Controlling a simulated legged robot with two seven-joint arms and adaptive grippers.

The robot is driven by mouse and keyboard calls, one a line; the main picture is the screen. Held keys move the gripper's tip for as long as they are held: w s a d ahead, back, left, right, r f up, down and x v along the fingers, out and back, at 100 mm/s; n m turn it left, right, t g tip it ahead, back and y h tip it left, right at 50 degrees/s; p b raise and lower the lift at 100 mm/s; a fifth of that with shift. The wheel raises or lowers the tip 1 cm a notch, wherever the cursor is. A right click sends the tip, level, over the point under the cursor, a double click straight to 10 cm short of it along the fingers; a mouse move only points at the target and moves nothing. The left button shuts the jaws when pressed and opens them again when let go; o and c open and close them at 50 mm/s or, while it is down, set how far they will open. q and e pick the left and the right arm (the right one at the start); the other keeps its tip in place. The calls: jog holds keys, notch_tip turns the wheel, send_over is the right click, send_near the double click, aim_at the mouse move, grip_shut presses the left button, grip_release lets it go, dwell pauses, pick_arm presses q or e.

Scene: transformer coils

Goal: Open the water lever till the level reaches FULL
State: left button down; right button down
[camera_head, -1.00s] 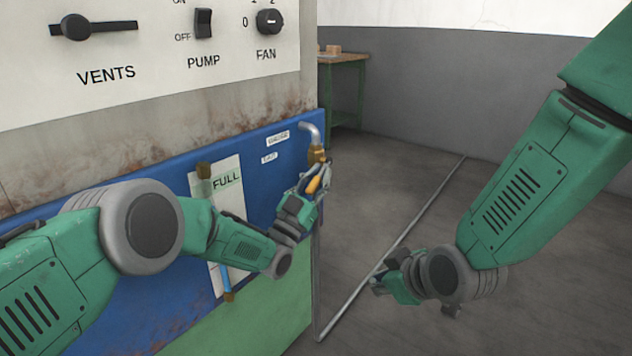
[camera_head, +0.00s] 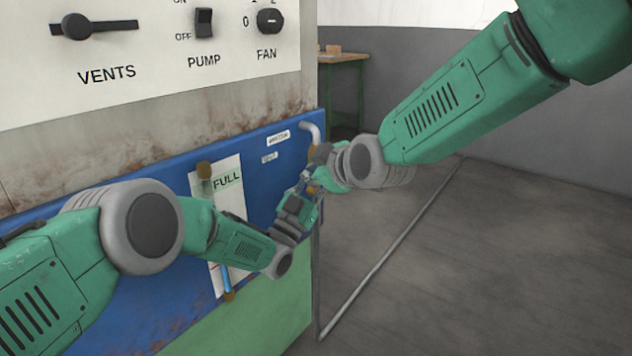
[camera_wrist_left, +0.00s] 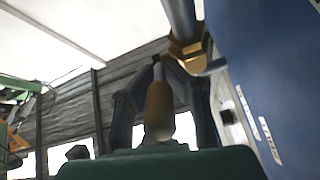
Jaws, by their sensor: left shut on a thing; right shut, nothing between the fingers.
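The brass water valve (camera_wrist_left: 187,52) sits on a grey pipe (camera_head: 313,128) at the corner of the blue panel. My left gripper (camera_head: 313,184) is shut on the orange-brown lever handle (camera_wrist_left: 158,104), with a finger on each side of it in the left wrist view. In the head view the arms mostly hide the valve and handle. My right gripper (camera_head: 322,160) is shut and empty, close beside the valve and left gripper; whether it touches them I cannot tell. The level gauge has a FULL label (camera_head: 227,180). The blue water column (camera_head: 226,281) shows low in its tube, well below FULL; my left arm partly covers the gauge.
The control panel above has a VENTS slider (camera_head: 76,27), a PUMP switch (camera_head: 204,23) and a FAN knob (camera_head: 270,21). A green table (camera_head: 347,58) stands at the back. A thin pipe (camera_head: 385,258) runs along the floor. The floor at right is open.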

aim_at(317, 186)
pick_arm(q)
jog(key=shift+s+d+f, duration=0.1)
jog(key=shift+f, duration=0.3)
pick_arm(e)
jog(key=shift+w+d+f, duration=0.15)
jog(key=shift+w+f, duration=0.55)
jog(key=shift+f, duration=0.15)
jog(key=shift+w+d+f, duration=0.1)
jog(key=shift+w+f, duration=0.55)
jog(key=shift+f, duration=0.2)
jog(key=shift+f, duration=0.1)
pick_arm(q)
jog(key=shift+r, duration=0.1)
pick_arm(e)
jog(key=shift+w+d+f, duration=0.15)
jog(key=shift+w+f, duration=0.05)
jog(key=shift+f, duration=0.45)
pick_arm(q)
jog(key=c, duration=1.5)
grip_release()
jog(key=shift+o, duration=0.2)
jog(key=shift+r, duration=0.1)
pick_arm(e)
jog(key=shift+r, duration=0.15)
